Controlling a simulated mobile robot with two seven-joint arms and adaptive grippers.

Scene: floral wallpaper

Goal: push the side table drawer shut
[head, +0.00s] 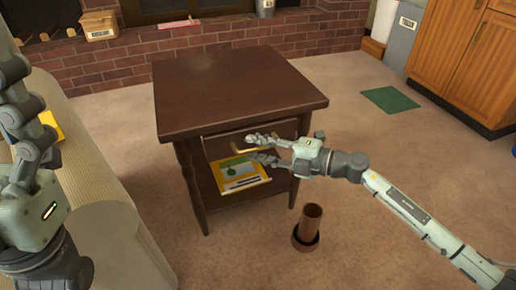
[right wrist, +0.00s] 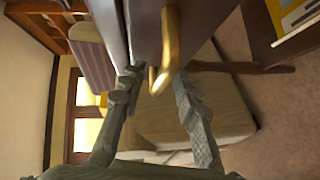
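The side table (head: 235,85) is dark brown wood and stands upright in the middle of the head view. Its drawer (head: 226,143) is under the top and faces me; its front stands a little proud in the right wrist view (right wrist: 147,25), but I cannot tell exactly how far. A gold handle (right wrist: 168,45) sticks out from the drawer front. My right gripper (head: 258,147) is at the drawer front, fingers apart. In the right wrist view its fingers (right wrist: 157,82) lie either side of the handle's end, not closed on it. Left arm links show at the left; its fingers are not visible.
A yellow book (head: 241,175) with pens lies on the table's lower shelf. A brown cylinder in a round base (head: 308,228) stands on the floor at front right. A beige sofa (head: 85,140) is close on the left. Open carpet lies to the right, with a green mat (head: 390,100).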

